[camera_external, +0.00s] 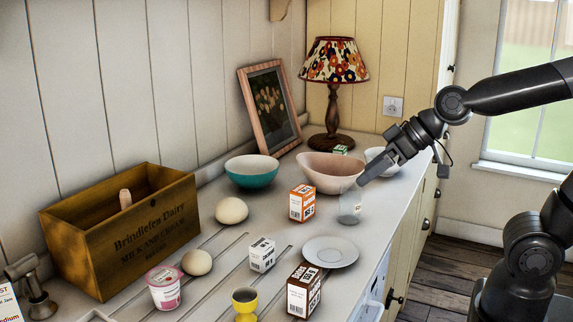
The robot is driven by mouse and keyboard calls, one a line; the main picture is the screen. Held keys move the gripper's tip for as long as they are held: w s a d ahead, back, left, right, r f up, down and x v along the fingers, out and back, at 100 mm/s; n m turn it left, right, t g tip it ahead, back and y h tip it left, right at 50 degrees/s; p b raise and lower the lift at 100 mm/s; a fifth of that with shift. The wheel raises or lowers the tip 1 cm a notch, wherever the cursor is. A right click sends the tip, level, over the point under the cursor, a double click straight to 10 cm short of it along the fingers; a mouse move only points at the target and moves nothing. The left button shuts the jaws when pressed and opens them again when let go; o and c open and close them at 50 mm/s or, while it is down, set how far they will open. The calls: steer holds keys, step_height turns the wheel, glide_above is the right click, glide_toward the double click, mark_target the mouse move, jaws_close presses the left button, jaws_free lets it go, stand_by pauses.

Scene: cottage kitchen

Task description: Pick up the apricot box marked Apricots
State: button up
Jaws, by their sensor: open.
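A small orange and white box (302,203) stands upright on the counter, in front of the pink bowl. Its colour fits apricots, but I cannot read its print. My gripper (362,182) is open, with nothing seen between its fingers. It points down and left, above and to the right of the orange box, close to the top of a clear glass (350,208).
A pink bowl (331,172), a teal bowl (252,174) and a white bowl (378,158) stand behind. A wooden crate (125,240) is left.

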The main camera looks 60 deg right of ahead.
steer(key=w+a+t, duration=0.2)
steer(key=w, duration=0.5)
steer(key=m+g+h, duration=0.1)
steer(key=m+h, duration=0.4)
steer(key=h, duration=0.6)
glide_toward(305, 192)
steer(key=x, duration=1.2)
steer(key=shift+f, duration=0.1)
steer(key=shift+c, duration=0.4)
steer(key=c, duration=0.9)
steer(key=shift+c, duration=0.2)
